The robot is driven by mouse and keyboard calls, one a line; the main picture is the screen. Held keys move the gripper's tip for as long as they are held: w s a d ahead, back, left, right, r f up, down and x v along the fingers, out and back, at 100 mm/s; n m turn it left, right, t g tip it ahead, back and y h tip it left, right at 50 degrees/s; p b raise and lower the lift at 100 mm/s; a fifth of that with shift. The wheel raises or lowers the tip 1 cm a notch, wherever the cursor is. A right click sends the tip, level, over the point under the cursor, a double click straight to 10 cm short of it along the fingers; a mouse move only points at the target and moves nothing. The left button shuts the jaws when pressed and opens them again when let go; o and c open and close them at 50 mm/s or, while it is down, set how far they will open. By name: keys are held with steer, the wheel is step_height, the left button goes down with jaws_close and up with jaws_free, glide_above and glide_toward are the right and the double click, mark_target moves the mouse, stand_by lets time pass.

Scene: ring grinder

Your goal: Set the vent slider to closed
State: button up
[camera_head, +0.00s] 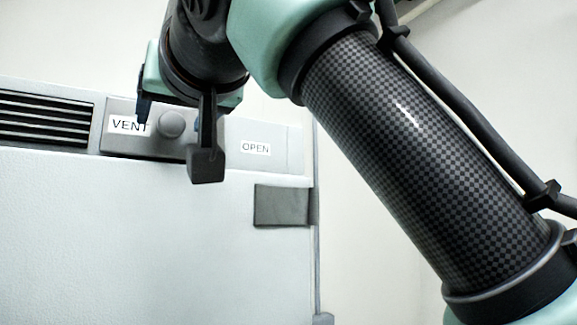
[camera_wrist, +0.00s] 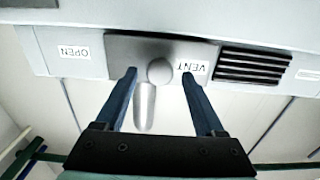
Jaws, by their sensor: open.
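The vent slider is a grey plate (camera_head: 119,142) with a round knob (camera_head: 171,124) and a "VENT" label. It sits beside the slatted grille (camera_head: 45,119), whose dark slats show. An "OPEN" label (camera_head: 256,148) is on the panel right of the plate. The wrist view shows the plate (camera_wrist: 120,46) and knob (camera_wrist: 160,71) upside down, with the "OPEN" label (camera_wrist: 74,52) at left. My gripper (camera_wrist: 159,74) is open, with one finger on each side of the knob and gaps between. My gripper (camera_head: 176,122) partly hides the plate in the head view.
A large white cabinet front (camera_head: 150,240) lies below the vent strip. A grey block (camera_head: 281,205) sits at its right edge. In the wrist view, a silvery rod-like part (camera_wrist: 145,107) shows below the knob, between my fingers.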

steer(key=shift+w+a, duration=0.35)
steer(key=shift+w, duration=0.15)
jaws_close()
stand_by(1.2)
